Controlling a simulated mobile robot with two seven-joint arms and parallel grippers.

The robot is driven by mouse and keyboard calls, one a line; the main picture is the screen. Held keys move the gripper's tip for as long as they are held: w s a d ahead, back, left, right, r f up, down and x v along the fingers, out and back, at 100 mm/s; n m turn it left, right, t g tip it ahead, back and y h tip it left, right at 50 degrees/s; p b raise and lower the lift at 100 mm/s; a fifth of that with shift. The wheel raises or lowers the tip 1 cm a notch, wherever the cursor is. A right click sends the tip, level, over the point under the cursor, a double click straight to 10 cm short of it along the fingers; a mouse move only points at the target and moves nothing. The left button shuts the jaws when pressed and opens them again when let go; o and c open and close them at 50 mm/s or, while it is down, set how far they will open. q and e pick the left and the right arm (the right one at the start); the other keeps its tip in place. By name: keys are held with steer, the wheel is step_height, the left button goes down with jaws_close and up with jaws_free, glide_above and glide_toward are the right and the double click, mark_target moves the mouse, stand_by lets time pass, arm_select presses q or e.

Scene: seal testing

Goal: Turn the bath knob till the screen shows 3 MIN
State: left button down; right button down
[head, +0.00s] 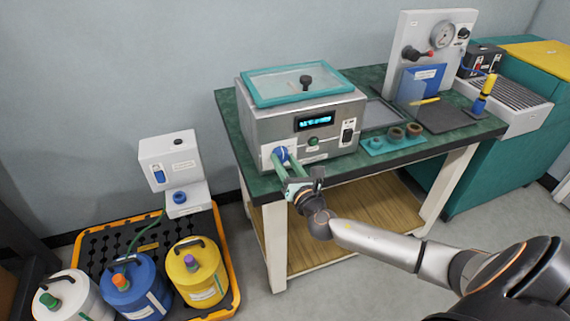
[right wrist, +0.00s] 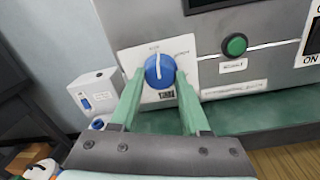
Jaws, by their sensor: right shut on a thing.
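The bath (head: 300,122) is a grey metal box with a teal-rimmed lid, standing on the green-topped table. Its blue knob (right wrist: 159,71) has a white pointer line that points nearly straight up, on a white dial plate. The knob also shows in the head view (head: 281,154). The screen (head: 314,121) is lit with cyan characters too small to read. My right gripper (right wrist: 160,80) has its green fingers on both sides of the knob and is shut on it. It also shows in the head view (head: 287,161). My left gripper is not in view.
A green button (right wrist: 235,45) sits right of the knob. A teal holder (head: 392,140) with several rings stands right of the bath. A white dosing unit (head: 168,160) and several canisters stand at the lower left. A gauge panel (head: 425,60) stands at the back right.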

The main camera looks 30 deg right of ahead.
steer(key=m+b, duration=0.1)
steer(key=m, duration=0.1)
steer(key=shift+f+m+b, duration=0.2)
steer(key=shift+m+b, duration=0.1)
steer(key=shift+b, duration=0.05)
steer(key=m+b, duration=0.1)
steer(key=m, duration=0.1)
steer(key=shift+m+b, duration=0.3)
steer(key=shift+m, duration=0.1)
steer(key=m+b, duration=0.1)
steer(key=m, duration=0.1)
steer(key=shift+r+m, duration=0.15)
steer(key=shift+m, duration=0.15)
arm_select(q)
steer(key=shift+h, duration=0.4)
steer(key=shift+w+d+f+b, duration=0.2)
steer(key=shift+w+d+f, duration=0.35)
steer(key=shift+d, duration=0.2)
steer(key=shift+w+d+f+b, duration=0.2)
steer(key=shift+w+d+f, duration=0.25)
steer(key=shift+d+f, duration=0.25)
arm_select(e)
steer(key=shift+m, duration=1.2)
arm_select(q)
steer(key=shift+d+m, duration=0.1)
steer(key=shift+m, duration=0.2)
arm_select(e)
steer(key=shift+r, duration=0.1)
